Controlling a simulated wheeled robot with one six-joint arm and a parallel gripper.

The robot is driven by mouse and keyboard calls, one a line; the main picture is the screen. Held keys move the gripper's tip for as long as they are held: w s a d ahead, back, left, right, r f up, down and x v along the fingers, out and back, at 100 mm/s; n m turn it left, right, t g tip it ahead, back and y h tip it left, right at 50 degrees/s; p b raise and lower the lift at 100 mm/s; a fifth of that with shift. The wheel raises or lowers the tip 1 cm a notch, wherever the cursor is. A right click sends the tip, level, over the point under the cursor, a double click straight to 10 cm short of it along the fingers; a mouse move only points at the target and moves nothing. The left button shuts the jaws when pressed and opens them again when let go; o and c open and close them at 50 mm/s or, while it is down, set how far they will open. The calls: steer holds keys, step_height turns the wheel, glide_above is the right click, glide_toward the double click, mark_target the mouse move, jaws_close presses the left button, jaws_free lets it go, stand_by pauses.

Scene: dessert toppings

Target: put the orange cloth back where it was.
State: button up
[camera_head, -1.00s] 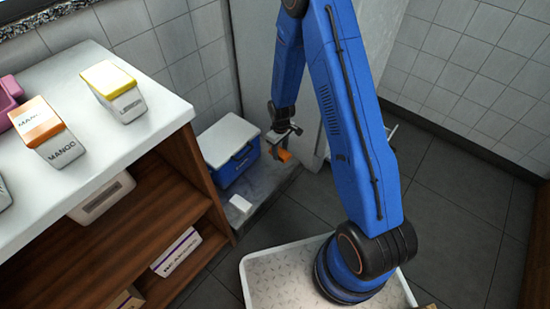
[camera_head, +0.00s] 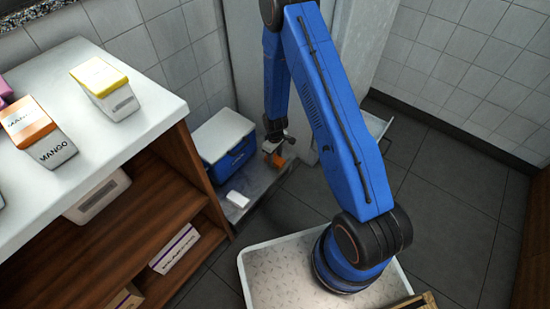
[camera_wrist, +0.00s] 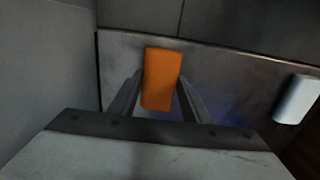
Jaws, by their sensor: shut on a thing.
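The orange cloth (camera_wrist: 161,78) is a small folded block between the two fingers of my gripper (camera_wrist: 158,98) in the wrist view. My gripper (camera_head: 272,154) is shut on it. In the head view the orange cloth (camera_head: 276,159) hangs at the gripper's tip, just right of a blue cooler with a white lid (camera_head: 228,141). It is over or close to the grey slab (camera_head: 262,188) the cooler stands on. I cannot tell whether the cloth touches the slab.
A white block (camera_head: 238,199) lies on the slab in front of the cooler; it also shows at right in the wrist view (camera_wrist: 297,99). A wooden shelf unit (camera_head: 150,208) with a white top holding tubs stands left. Dark floor to the right is clear.

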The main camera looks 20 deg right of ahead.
steer(key=shift+f, duration=0.15)
steer(key=o, duration=1)
step_height(320, 180, up, 12)
steer(key=shift+r, duration=0.2)
step_height(320, 180, up, 17)
steer(key=m+t, duration=0.1)
steer(key=m, duration=0.1)
glide_above(275, 158)
steer(key=s+d, duration=0.2)
steer(key=s+d+r+m+t, duration=0.1)
steer(key=s+r, duration=0.2)
steer(key=r, duration=0.4)
steer(key=s+d+r, duration=0.1)
steer(key=s+r, duration=0.3)
steer(key=r, duration=0.3)
steer(key=s+d+r+m+t, duration=0.1)
steer(key=s+r, duration=0.4)
steer(key=s, duration=0.3)
steer(key=s+d+r+m+t, duration=0.1)
steer(key=s+r, duration=0.4)
steer(key=s, duration=0.3)
steer(key=s+d+r+m, duration=0.1)
steer(key=s+r+m, duration=0.1)
steer(key=s+r, duration=0.3)
steer(key=shift+s+t, duration=0.4)
steer(key=shift+s, duration=1.4)
